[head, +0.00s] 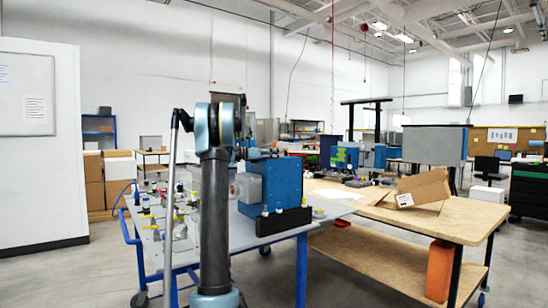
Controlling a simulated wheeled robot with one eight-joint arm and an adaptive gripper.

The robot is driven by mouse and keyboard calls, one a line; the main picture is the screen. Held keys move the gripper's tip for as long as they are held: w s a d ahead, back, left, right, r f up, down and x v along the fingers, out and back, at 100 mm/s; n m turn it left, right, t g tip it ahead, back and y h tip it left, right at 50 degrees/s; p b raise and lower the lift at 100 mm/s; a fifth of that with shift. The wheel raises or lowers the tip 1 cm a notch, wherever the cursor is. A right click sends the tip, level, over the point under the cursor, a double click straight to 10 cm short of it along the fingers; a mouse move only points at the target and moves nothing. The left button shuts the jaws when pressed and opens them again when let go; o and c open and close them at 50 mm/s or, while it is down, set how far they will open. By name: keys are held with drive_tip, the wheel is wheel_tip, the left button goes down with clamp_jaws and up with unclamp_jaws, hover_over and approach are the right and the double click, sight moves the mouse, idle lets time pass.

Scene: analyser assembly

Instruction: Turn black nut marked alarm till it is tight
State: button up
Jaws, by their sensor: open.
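A blue analyser box (285,183) with a grey housing (248,189) on its left side stands on the grey-topped cart (262,231). The black nut marked alarm cannot be made out; the parts are too small here, and my arm covers some of the cart. My arm rises in front of the cart and bends away at its top, left of the blue box. I cannot make out my gripper or its fingers; the far end of the arm is hidden or too small beside the box.
A black holder (284,222) with small bottles stands before the box. Several small coloured fittings lie on the cart's left part. A wooden workbench (420,218) with an open cardboard box (423,188) stands right. A white partition (40,195) is at far left.

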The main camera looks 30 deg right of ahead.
drive_tip(key=n+t, duration=0.1)
drive_tip(key=t, duration=0.1)
drive_tip(key=n+t, duration=0.1)
drive_tip(key=t, duration=0.1)
drive_tip(key=n+t, duration=0.1)
drive_tip(key=t, duration=0.1)
drive_tip(key=shift+a+f+n+h, duration=0.25)
drive_tip(key=shift+a+n+h, duration=0.05)
drive_tip(key=shift+a+n, duration=0.1)
drive_tip(key=shift+s+r+n+t+y, duration=0.1)
drive_tip(key=shift+n+t+y, duration=0.65)
drive_tip(key=shift+n+t, duration=1)
drive_tip(key=shift+s+n+t+y, duration=0.1)
drive_tip(key=shift+n+t+y, duration=0.8)
drive_tip(key=shift+t, duration=1.45)
drive_tip(key=shift+w, duration=0.1)
